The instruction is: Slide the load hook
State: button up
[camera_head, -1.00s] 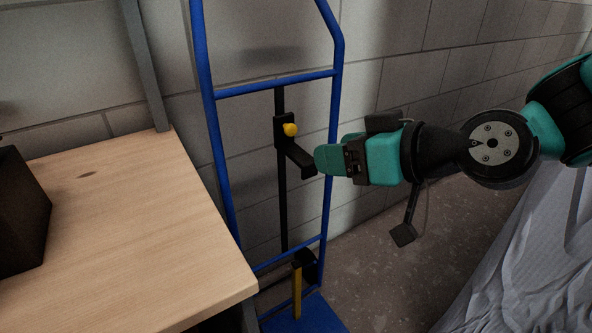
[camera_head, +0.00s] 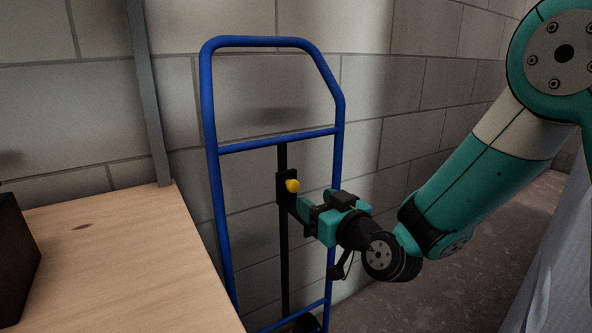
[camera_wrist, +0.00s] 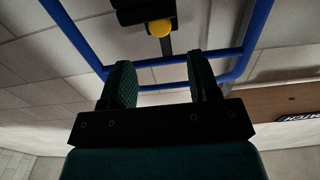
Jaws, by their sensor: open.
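The load hook (camera_head: 283,188) is a black slider on a thin black upright rail (camera_head: 284,250) of a blue hand truck (camera_head: 209,120). A yellow knob (camera_head: 292,186) sits on its front. The wrist view shows the hook (camera_wrist: 135,14) and knob (camera_wrist: 159,28) at the top, beyond my fingertips. My gripper (camera_head: 301,207) has teal fingers, which overlap the hook's lower arm just below and right of the knob. In the wrist view my gripper (camera_wrist: 162,72) is open with nothing seen between its fingers. The hook's arm is mostly hidden, and I cannot tell whether they touch.
A wooden table (camera_head: 110,260) with a dark box (camera_head: 15,255) stands at left. A grey post (camera_head: 149,100) rises at its back corner. A block wall (camera_head: 400,90) stands close behind the truck. A pale sheet (camera_head: 560,250) hangs at right. Floor shows between truck and sheet.

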aim_at(295, 186)
jog(key=p+x, duration=0.2)
jog(key=x, duration=0.6)
jog(key=shift+w+a, duration=0.1)
jog(key=shift+a, duration=0.05)
jog(key=shift+c, duration=0.5)
